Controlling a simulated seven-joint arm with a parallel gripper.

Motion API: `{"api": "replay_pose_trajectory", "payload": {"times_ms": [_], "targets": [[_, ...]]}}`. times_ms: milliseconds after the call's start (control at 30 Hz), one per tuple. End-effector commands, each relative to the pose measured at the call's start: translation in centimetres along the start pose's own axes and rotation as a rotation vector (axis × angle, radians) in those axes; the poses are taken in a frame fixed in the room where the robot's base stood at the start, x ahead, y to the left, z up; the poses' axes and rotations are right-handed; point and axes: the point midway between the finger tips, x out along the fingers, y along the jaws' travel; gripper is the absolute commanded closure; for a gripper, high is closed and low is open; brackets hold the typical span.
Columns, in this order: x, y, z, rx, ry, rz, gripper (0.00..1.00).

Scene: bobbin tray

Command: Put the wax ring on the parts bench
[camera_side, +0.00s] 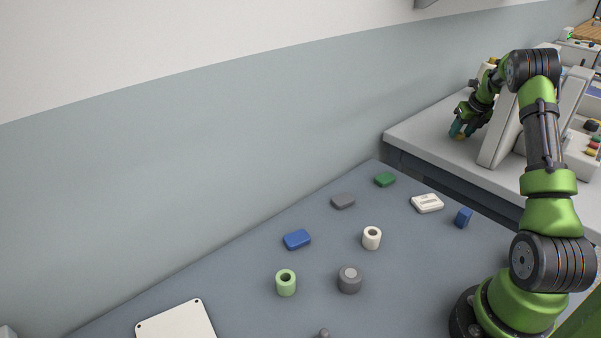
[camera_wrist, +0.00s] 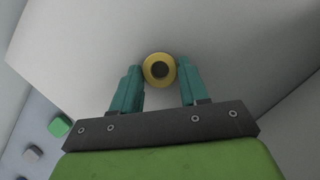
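The wax ring (camera_wrist: 159,70) is a small yellow ring with a dark hole, between my teal fingertips in the wrist view. In the side view only a small yellowish bit of it (camera_side: 460,136) shows at the fingertips. My gripper (camera_side: 463,130) points down over the pale grey bench (camera_side: 440,135) at the back right. In the wrist view my gripper (camera_wrist: 160,75) has a finger against each side of the ring. The ring is at or just above the bench top; I cannot tell whether it touches. No label shows which surface is the parts bench.
A grey-white machine (camera_side: 503,135) stands on the pale bench close to the right of my gripper. The lower blue-grey table (camera_side: 230,285) holds a green hollow cylinder (camera_side: 286,288), a white one (camera_side: 372,243), a grey knobbed piece (camera_side: 349,285), several small blocks and a white plate (camera_side: 175,325).

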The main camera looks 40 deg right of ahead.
Motion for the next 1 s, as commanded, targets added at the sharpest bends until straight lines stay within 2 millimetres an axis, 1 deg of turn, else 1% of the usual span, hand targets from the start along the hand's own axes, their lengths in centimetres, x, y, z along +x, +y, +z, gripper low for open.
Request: {"api": "replay_pose_trajectory", "payload": {"times_ms": [33,100,133,367,467,567,667,900,1000], "targets": [[0.0,0.0,0.0,0.0,0.001,0.0,0.47],[0.0,0.0,0.0,0.0,0.001,0.001,0.36],[0.0,0.0,0.0,0.0,0.001,0.001,0.34],[0.0,0.0,0.0,0.0,0.001,0.001,0.34],[-0.4,0.0,0.1,0.0,0.0,0.0,0.34],[-1.5,0.0,0.2,0.0,-0.001,0.0,0.34],[-3.4,0.1,0.2,0.001,-0.003,0.0,0.34],[-8.6,0.1,0.2,0.0,-0.003,0.0,0.34],[-10.3,0.0,0.2,-0.001,-0.002,-0.001,0.34]]}}
